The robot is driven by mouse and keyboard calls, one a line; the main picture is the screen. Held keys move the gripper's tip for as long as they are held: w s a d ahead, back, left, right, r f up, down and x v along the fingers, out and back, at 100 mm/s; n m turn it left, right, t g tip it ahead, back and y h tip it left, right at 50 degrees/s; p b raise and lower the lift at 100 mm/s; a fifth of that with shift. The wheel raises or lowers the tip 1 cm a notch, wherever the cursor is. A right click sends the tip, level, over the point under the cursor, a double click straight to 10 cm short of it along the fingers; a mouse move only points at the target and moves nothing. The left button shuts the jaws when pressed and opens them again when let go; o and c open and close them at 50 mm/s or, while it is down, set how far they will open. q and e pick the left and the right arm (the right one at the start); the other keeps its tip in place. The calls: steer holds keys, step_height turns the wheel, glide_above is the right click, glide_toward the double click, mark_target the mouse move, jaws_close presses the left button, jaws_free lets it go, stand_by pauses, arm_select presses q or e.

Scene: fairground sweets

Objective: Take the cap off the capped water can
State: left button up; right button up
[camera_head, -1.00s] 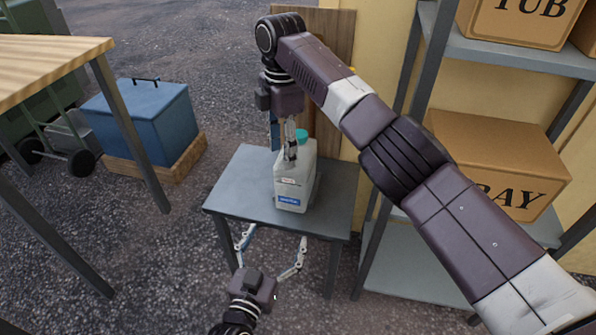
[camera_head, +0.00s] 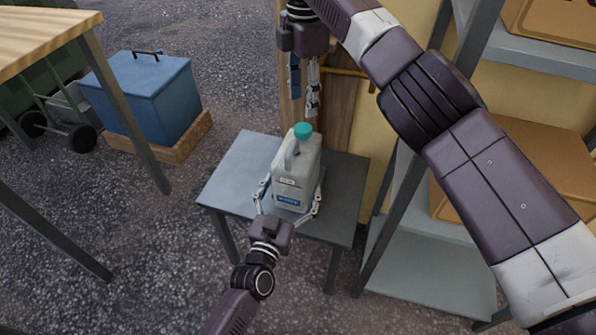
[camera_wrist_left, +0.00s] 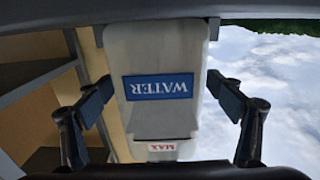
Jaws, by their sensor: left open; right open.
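The capped water can (camera_head: 296,175) is a pale grey jug with a blue label, standing upright on a small grey table (camera_head: 240,172). Its teal cap (camera_head: 302,130) is on top. My left gripper (camera_head: 290,197) is open, with one finger on each side of the can's lower body. In the left wrist view the can (camera_wrist_left: 158,50) appears upside down between the spread fingers, with its WATER label facing the camera; contact is not clear. My right gripper (camera_head: 304,98) is open and empty, pointing down above and behind the cap, apart from it.
A metal shelf (camera_head: 430,270) with cardboard boxes stands close on the right. A wooden board and yellow wall are behind the small table. A blue cooler box (camera_head: 150,100) and a wooden table (camera_head: 40,35) are on the left. The small table's left part is clear.

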arm_select(q)
steer(key=shift+x, duration=1.75)
